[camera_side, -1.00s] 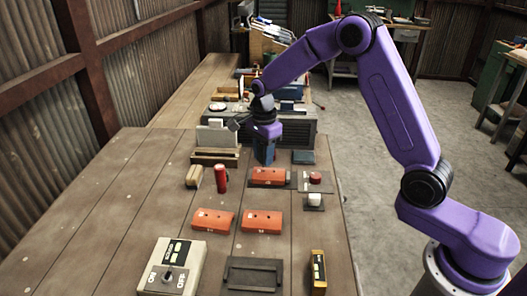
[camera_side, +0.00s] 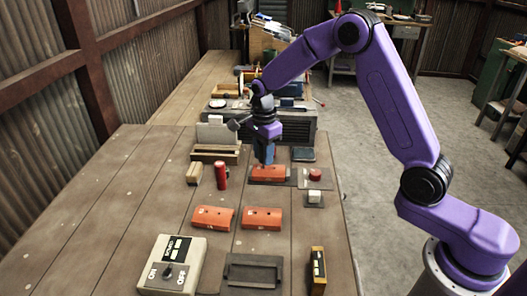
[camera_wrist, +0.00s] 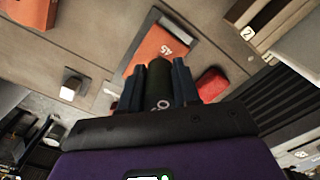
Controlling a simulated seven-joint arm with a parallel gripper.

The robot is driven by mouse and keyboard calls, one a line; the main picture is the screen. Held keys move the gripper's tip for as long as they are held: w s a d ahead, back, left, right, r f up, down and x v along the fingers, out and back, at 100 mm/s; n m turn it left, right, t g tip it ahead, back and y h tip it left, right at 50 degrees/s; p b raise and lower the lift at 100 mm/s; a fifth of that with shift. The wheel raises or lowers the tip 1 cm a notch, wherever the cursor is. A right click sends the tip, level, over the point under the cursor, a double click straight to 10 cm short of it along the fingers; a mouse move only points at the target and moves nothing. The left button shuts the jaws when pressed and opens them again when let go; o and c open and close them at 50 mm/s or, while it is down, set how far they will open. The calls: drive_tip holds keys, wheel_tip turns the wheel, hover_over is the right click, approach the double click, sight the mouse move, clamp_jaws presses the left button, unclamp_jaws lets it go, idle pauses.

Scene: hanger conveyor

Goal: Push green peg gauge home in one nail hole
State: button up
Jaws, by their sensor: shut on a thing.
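My gripper (camera_side: 268,160) has blue fingers and points down at the orange block (camera_side: 268,174) in the dark holder. In the wrist view, the fingers (camera_wrist: 158,85) are shut around a dark green cylindrical gauge (camera_wrist: 159,82) with pale lettering. The same orange block (camera_wrist: 158,55), marked 45, shows just beyond the gauge. The gauge's lower end and the nail hole under it are hidden, so I cannot tell whether the peg is in a hole or above it.
Two more orange blocks (camera_side: 213,218) (camera_side: 262,219) lie nearer the front. A red cylinder (camera_side: 221,176) stands left of the holder. A red button (camera_side: 315,175) and white cube (camera_side: 314,196) are to its right. An ON/OFF switch box (camera_side: 172,264) sits front left.

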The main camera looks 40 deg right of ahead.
drive_tip(key=shift+f, duration=1.2)
idle(0.7)
drive_tip(key=o, duration=0.7)
drive_tip(key=shift+o, duration=0.2)
drive_tip(key=o, duration=0.6)
drive_tip(key=shift+r, duration=0.1)
drive_tip(key=shift+r, duration=2.85)
